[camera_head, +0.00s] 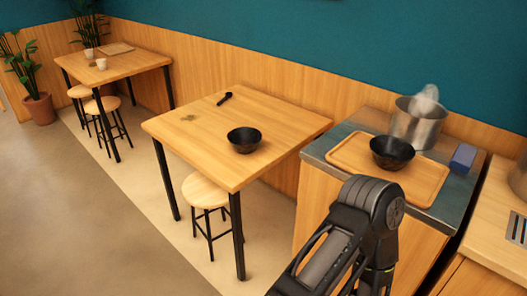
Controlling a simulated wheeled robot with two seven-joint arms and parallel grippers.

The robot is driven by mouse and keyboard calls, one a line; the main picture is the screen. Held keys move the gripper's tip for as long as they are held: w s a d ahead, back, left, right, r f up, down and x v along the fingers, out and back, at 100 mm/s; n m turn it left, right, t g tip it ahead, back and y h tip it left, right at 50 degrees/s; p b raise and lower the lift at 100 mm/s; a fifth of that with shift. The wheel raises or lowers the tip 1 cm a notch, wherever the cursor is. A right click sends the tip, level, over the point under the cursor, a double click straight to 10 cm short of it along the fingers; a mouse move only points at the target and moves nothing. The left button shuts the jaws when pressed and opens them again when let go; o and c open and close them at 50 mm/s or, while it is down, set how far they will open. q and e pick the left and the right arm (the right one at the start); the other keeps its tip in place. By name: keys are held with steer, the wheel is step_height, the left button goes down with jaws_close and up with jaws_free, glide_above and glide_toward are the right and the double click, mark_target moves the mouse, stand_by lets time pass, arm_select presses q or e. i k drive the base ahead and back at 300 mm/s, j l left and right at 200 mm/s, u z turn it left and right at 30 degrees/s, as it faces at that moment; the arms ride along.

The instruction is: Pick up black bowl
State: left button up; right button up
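One black bowl (244,139) stands upright on the near wooden table (265,108), close to its front right edge. A second black bowl (392,152) stands upright on a wooden tray (428,190) on the metal-topped counter at right. A black arm link of mine (345,240) rises from the bottom, in front of the counter, below the second bowl in the picture. I cannot see fingertips of either gripper. Neither bowl is held.
A steaming metal pot (417,124) stands behind the tray, and a blue block (462,157) sits to its right. A dark object (225,98) lies on the near table. A stool (205,192) stands below it. Open floor is at left.

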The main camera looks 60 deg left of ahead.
mark_target(245, 140)
steer(key=i+j, duration=0.25)
steer(key=i, duration=0.2)
steer(key=u, duration=2.45)
